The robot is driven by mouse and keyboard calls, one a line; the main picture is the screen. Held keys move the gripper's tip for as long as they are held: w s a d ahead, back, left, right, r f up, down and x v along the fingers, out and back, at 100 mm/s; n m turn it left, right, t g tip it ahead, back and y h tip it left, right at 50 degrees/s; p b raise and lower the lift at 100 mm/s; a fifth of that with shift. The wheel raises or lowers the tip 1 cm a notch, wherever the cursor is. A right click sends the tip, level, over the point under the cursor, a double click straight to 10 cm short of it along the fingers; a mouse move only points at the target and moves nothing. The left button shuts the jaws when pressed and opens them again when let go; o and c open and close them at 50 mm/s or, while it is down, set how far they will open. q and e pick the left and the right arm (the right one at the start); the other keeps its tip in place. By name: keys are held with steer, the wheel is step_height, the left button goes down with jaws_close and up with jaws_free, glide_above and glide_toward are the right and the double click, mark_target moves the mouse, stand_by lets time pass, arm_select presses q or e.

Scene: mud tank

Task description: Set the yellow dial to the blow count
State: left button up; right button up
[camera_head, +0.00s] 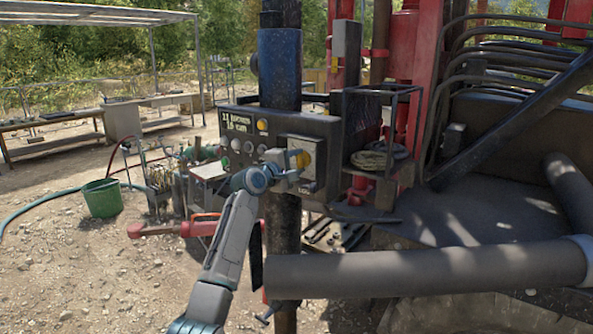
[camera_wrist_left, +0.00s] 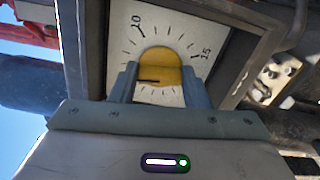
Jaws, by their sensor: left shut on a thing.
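The yellow dial (camera_head: 303,159) sits on a pale square plate (camera_head: 308,147) at the right of the dark control panel (camera_head: 328,128). My left gripper (camera_head: 291,164) reaches it from the front. In the left wrist view, the round yellow dial (camera_wrist_left: 165,66) lies between the two fingers of my left gripper (camera_wrist_left: 160,84), which is shut on it. A dark mark on the dial points to picture left. The scale plate (camera_wrist_left: 180,22) around it shows tick marks and the numbers 10 and 15. The fingers hide part of the lower scale. My right gripper is not in view.
A small sign with pale writing (camera_head: 246,119), too small to read surely, is at the panel's upper left. Gauges (camera_head: 236,145) and a yellow knob (camera_head: 262,125) are left of the dial. A thick dark pipe (camera_head: 430,271) crosses the lower right. A green bucket (camera_head: 102,198) stands at left.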

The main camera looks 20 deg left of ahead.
arm_select(q)
steer(key=m+b, duration=0.1)
steer(key=m, duration=0.1)
steer(key=f+m+b, duration=0.1)
steer(key=m+b, duration=0.1)
steer(key=shift+m, duration=0.3)
steer(key=m+b, duration=0.4)
steer(key=m, duration=0.1)
steer(key=shift+f+m, duration=0.15)
steer(key=shift+m, duration=0.15)
steer(key=m+b, duration=0.2)
steer(key=m, duration=0.1)
steer(key=shift+m+b, duration=0.35)
steer(key=shift+m, duration=0.85)
steer(key=shift+r, duration=0.2)
steer(key=o, duration=0.9)
steer(key=shift+a, duration=0.1)
steer(key=shift+o, duration=0.3)
steer(key=shift+r, duration=0.15)
